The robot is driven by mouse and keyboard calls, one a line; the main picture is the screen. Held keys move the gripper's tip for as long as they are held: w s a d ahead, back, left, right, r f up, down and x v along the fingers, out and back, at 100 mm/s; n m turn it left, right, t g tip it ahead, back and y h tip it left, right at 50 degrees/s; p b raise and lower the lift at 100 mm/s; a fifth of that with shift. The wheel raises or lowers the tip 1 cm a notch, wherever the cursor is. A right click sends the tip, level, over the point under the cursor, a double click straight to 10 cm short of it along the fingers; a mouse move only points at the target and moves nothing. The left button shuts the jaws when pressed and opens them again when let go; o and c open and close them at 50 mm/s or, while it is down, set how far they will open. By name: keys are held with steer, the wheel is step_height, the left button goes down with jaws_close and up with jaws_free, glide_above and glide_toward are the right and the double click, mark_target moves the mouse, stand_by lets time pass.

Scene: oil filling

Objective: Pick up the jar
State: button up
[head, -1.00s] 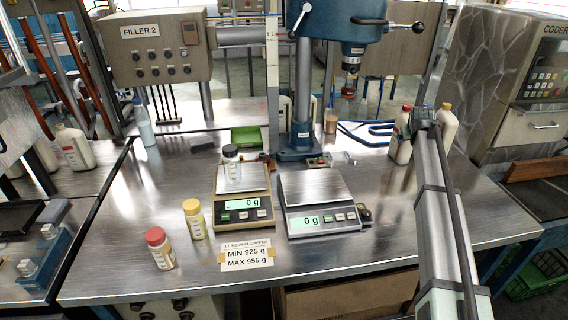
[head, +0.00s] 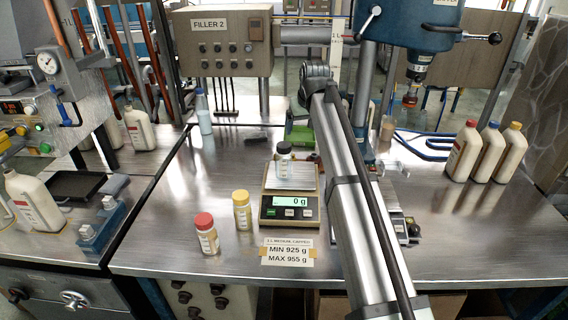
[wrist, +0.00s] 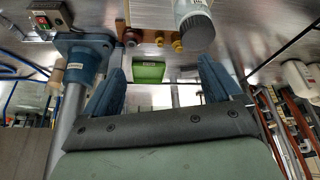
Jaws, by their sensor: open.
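A clear jar with a dark cap (head: 284,166) stands upright on the pan of the left scale (head: 290,205), which reads 0 g. A jar with a yellow cap (head: 242,212) and a jar with a red cap (head: 207,234) stand on the table in front and to the left. In the wrist view my gripper (wrist: 165,75) is open, its two blue fingers wide apart with nothing between them. In the head view my arm hides most of the gripper.
A green tray (wrist: 148,72) shows between the fingers in the wrist view. The filler's blue base (wrist: 86,55) is to its left. Several white bottles stand at the sides; three capped ones (head: 485,153) are at the right.

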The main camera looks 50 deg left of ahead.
glide_toward(283, 145)
steer(key=shift+n+g, duration=0.3)
steer(key=shift+g, duration=0.1)
steer(key=x, duration=0.8)
steer(key=shift+w+a, duration=0.15)
steer(key=shift+w, duration=0.25)
steer(key=shift+d+x, duration=0.2)
steer(key=shift+x, duration=1.2)
steer(key=shift+d+x, duration=0.25)
steer(key=shift+x, duration=1.15)
steer(key=shift+f, duration=0.1)
steer(key=c, duration=1.1)
